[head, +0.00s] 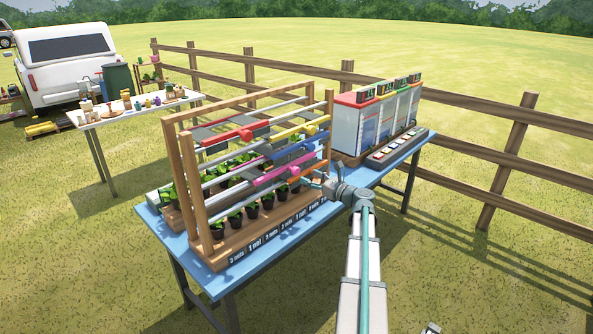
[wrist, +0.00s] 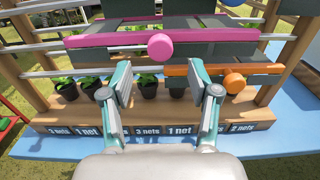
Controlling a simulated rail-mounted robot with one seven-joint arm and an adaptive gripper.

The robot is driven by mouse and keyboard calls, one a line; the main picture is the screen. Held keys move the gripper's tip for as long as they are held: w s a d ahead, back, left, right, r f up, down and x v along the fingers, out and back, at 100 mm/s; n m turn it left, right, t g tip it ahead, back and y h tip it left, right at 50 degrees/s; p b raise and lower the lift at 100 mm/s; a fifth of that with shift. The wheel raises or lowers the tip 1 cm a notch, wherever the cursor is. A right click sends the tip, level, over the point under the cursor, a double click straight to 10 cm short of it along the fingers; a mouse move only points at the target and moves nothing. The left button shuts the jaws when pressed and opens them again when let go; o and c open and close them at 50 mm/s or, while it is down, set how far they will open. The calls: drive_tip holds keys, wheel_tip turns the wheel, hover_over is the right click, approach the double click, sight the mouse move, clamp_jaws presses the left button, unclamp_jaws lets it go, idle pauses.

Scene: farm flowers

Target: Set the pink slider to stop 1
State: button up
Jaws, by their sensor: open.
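The pink slider (wrist: 110,40) is a long bar with a round pink knob (wrist: 160,46) on a rail of the wooden frame. In the head view the pink slider (head: 277,175) sits low on the rack, toward its right half. My gripper (wrist: 160,80) is open and empty, its two fingers spread below the knob in the wrist view and apart from it. In the head view my gripper (head: 322,183) is at the rack's front right. No stop numbers for the pink rail are legible.
An orange slider (wrist: 220,69) with its knob lies just behind the right finger. Potted plants (wrist: 67,88) stand below; net labels (wrist: 180,130) line the base. Red (head: 235,137), yellow (head: 305,128) and blue (head: 300,150) sliders sit above. White boxes (head: 375,120) stand right.

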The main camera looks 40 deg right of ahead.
sight(297, 171)
drive_tip(key=w, duration=0.2)
drive_tip(key=w+p, duration=0.1)
drive_tip(key=w, duration=0.2)
drive_tip(key=w+a+p, duration=0.1)
drive_tip(key=w, duration=0.2)
drive_tip(key=shift+c, duration=0.3)
clamp_jaws()
drive_tip(key=shift+a, duration=0.1)
